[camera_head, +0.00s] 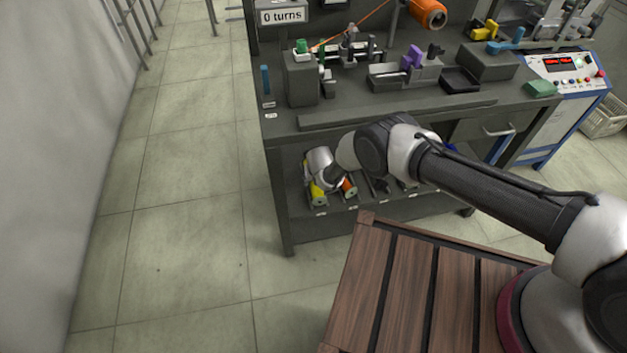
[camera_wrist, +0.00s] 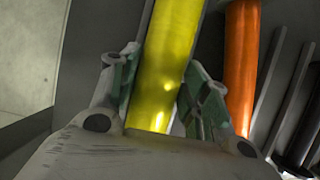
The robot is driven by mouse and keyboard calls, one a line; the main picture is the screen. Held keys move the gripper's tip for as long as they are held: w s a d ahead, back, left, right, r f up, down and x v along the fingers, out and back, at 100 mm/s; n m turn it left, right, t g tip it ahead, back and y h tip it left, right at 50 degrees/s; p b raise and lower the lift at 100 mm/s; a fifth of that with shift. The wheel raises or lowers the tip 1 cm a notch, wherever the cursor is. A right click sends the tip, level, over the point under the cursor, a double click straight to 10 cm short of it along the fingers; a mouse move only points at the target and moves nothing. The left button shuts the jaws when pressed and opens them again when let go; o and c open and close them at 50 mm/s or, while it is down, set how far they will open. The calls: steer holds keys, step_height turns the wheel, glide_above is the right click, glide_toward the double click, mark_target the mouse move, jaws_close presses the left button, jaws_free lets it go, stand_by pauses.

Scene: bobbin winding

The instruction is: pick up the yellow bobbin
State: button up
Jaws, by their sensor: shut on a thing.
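The yellow bobbin (camera_wrist: 167,65) fills the middle of the wrist view, between the two fingers of my gripper (camera_wrist: 158,95). The green-lined pads lie along both its sides, and the fingers are shut on it. Its far end runs out of the top of the wrist view. In the head view the yellow bobbin (camera_head: 317,194) shows at the left end of the lower shelf, with my gripper (camera_head: 322,184) over it, partly hidden by my own wrist. I cannot tell whether the bobbin is lifted off its rest.
An orange bobbin (camera_wrist: 241,65) lies close on the right of the yellow one. The shelf (camera_head: 330,224) is under the workbench (camera_head: 285,122), whose top edge is above my wrist. A winding machine (camera_head: 302,78) stands on top. The floor at the left is clear.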

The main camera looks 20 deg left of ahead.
steer(key=shift+r, duration=0.15)
steer(key=shift+w+r, duration=0.15)
steer(key=shift+r, duration=1.4)
steer(key=shift+s+d+r, duration=0.15)
steer(key=shift+s+d, duration=0.05)
steer(key=shift+s, duration=0.1)
steer(key=s+d, duration=0.4)
steer(key=s, duration=0.3)
steer(key=s+d, duration=0.5)
steer(key=s, duration=0.3)
